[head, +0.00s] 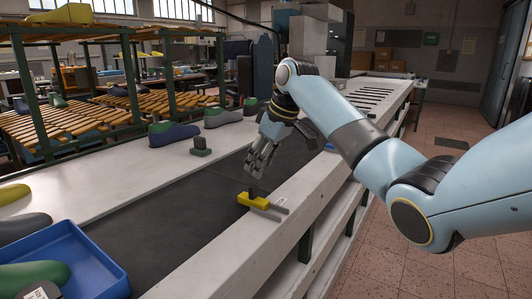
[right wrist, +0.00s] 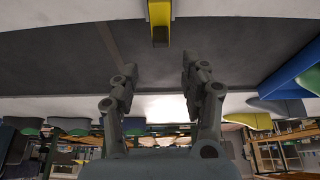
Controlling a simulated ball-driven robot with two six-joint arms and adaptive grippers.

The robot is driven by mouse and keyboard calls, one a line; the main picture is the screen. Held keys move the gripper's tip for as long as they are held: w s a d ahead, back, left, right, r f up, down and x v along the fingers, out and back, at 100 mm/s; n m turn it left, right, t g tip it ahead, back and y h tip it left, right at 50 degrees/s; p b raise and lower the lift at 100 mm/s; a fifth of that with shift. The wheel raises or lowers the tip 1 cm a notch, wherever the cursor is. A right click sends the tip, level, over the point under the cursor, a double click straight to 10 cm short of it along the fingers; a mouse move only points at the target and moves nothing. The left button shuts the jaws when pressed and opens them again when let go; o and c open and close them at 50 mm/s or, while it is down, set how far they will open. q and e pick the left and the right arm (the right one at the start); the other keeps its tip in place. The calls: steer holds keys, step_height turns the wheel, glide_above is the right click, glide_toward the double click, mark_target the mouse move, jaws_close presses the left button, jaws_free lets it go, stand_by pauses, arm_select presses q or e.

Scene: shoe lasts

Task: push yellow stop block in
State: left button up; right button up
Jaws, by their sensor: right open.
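The yellow stop block (head: 253,201) sits at the inner edge of the white front rail, beside the dark belt, with a grey bar to its right. My right gripper (head: 254,170) hangs above the belt, just behind and above the block, fingers pointing down. In the right wrist view, the open fingers (right wrist: 157,68) are apart with nothing between them. The yellow block (right wrist: 160,14) shows there at the top, beyond the fingertips, with a gap. My left gripper is not in view.
A blue tray (head: 70,262) with a green last stands at the lower left. Several shoe lasts, one blue and green (head: 172,133), line the far white ledge near a small dark-green block (head: 201,146). The dark belt (head: 165,205) is clear near the gripper.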

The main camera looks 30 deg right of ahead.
steer(key=shift+v, duration=1.65)
steer(key=shift+f, duration=0.1)
